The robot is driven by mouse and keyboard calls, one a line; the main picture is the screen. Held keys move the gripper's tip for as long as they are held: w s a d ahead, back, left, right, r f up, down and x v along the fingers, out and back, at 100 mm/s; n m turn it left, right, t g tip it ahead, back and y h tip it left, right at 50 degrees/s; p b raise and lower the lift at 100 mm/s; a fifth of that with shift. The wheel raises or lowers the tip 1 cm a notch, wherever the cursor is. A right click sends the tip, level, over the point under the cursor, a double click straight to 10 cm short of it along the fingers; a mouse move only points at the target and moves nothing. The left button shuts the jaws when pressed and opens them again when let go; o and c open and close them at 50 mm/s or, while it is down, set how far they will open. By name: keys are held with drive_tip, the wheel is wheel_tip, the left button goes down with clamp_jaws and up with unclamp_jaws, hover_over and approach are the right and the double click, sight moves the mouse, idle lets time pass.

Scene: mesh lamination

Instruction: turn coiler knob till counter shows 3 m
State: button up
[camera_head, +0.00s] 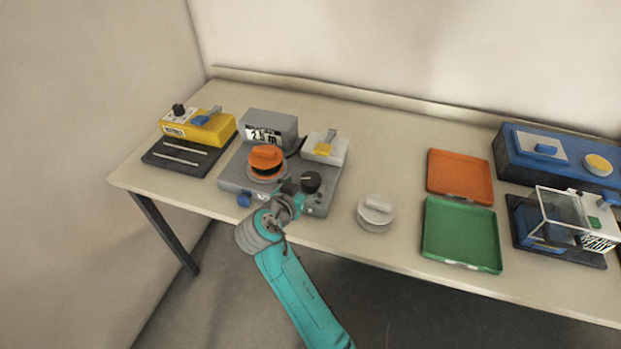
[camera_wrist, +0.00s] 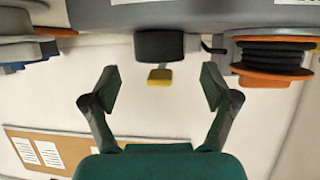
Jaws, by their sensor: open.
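The coiler (camera_head: 233,181) is a grey machine on the left half of the table. Its counter (camera_head: 264,135) at the back has a display that seems to read 2.5 m, though the digits are small. The black coiler knob (camera_head: 311,181) sits at its front right, and it also shows upside down at the top of the wrist view (camera_wrist: 158,46). My gripper (camera_head: 297,192) is at the front edge of the coiler beside the knob. In the wrist view my gripper (camera_wrist: 161,86) is open and empty, its fingers apart, with the knob ahead between them and not gripped.
An orange-topped spool (camera_head: 266,157) with black winding stands on the coiler left of the knob. A round pale lidded piece (camera_head: 376,212) stands to the right, then green (camera_head: 461,263) and orange trays (camera_head: 460,201).

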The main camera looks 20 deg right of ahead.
sight(309, 181)
drive_tip(key=shift+x, duration=2.45)
drive_tip(key=c, duration=1.2)
drive_tip(key=shift+a, duration=0.1)
